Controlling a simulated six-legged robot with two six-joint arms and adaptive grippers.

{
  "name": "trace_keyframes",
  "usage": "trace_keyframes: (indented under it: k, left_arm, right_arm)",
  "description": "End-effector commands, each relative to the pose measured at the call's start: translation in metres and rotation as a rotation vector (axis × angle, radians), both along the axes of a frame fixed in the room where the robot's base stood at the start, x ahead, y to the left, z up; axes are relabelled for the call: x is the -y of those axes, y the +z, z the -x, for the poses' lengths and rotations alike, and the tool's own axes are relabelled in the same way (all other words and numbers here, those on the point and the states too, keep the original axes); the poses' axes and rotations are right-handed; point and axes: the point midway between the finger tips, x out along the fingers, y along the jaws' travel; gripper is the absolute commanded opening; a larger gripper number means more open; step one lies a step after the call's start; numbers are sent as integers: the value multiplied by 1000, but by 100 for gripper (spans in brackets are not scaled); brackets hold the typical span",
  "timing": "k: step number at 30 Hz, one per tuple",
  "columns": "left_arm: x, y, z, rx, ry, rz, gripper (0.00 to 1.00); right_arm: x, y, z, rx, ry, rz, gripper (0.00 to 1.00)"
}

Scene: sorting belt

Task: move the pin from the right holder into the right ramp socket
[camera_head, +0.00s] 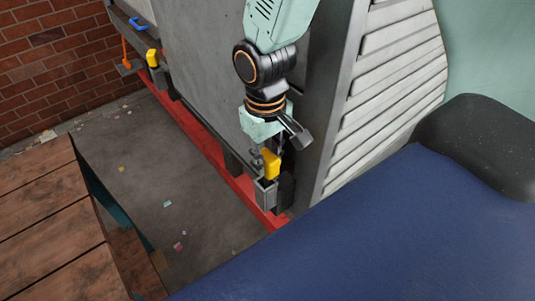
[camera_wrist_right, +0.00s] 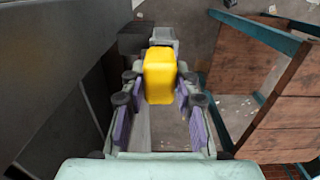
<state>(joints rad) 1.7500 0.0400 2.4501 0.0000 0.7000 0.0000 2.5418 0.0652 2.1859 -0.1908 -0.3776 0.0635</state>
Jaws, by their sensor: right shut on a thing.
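The yellow pin (camera_head: 271,166) is at the grey right holder (camera_head: 265,193), at the near end of the red rail. I cannot tell whether its lower end is inside the holder or just above it. My right gripper (camera_head: 268,150) comes down from above and is shut on the pin. In the right wrist view the pin (camera_wrist_right: 159,76) shows upright between the purple-padded fingers (camera_wrist_right: 158,103), with a grey box-like part (camera_wrist_right: 163,35) beyond it. My left gripper is not in view. I cannot make out the right ramp socket for sure.
Another yellow block (camera_head: 152,58) sits farther along the red rail (camera_head: 212,150), near a blue handle (camera_head: 138,24) and an orange upright part (camera_head: 125,52). A grey machine wall stands close behind the gripper. A wooden table (camera_head: 45,215) is at left, with open floor between.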

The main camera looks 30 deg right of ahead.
Motion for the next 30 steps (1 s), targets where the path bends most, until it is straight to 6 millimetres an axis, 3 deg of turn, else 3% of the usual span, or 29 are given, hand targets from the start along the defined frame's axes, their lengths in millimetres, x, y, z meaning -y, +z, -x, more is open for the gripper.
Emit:
trace_keyframes:
  k: [20,21,30]
  left_arm:
    - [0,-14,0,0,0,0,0]
    - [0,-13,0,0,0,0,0]
    - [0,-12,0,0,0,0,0]
  right_arm:
    - [0,-24,0,0,0,0,0]
    - [0,-23,0,1,0,0,33]
    - [0,-22,0,1,0,0,56]
